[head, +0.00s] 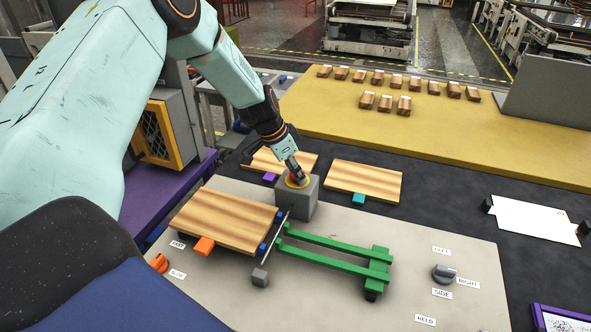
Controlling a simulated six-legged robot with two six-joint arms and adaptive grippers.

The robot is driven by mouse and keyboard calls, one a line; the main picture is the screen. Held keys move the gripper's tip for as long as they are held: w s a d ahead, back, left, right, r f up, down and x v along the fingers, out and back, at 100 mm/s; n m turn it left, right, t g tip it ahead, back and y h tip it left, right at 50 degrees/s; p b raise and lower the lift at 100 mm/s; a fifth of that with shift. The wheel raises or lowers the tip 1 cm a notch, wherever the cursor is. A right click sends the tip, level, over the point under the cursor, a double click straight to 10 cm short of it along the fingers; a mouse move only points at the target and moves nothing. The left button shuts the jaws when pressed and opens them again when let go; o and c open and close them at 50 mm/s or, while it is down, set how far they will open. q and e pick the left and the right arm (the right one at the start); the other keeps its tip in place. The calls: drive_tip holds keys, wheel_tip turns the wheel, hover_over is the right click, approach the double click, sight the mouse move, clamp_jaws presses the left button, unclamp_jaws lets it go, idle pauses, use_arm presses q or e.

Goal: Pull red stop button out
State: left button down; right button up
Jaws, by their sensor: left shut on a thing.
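The red stop button (291,177) sits in a yellow ring (298,183) on top of a grey box (297,204), near the middle of the head view. My left gripper (297,174) reaches down onto it from the upper left and is shut on the button. The fingers cover much of the button, so how far out it stands cannot be told. My right gripper is not in view.
A wooden board (226,219) lies on the beige panel (340,300) left of the grey box. A green frame (325,250) is in front. A dark knob (444,273) is at right. Another board (362,181) lies behind on the dark surface.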

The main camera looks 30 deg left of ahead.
use_arm(q)
drive_tip(key=shift+r, duration=0.6)
drive_tip(key=shift+w+a, duration=0.1)
drive_tip(key=shift+w, duration=0.1)
drive_tip(key=shift+r, duration=0.1)
drive_tip(key=c, duration=1.2)
unclamp_jaws()
drive_tip(key=o, duration=0.4)
drive_tip(key=shift+s+r, duration=0.15)
drive_tip(key=shift+s, duration=0.2)
drive_tip(key=shift+w+f, duration=0.2)
drive_tip(key=shift+w, duration=0.05)
drive_tip(key=v, duration=1.2)
drive_tip(key=shift+s+r, duration=0.1)
drive_tip(key=shift+s, duration=0.1)
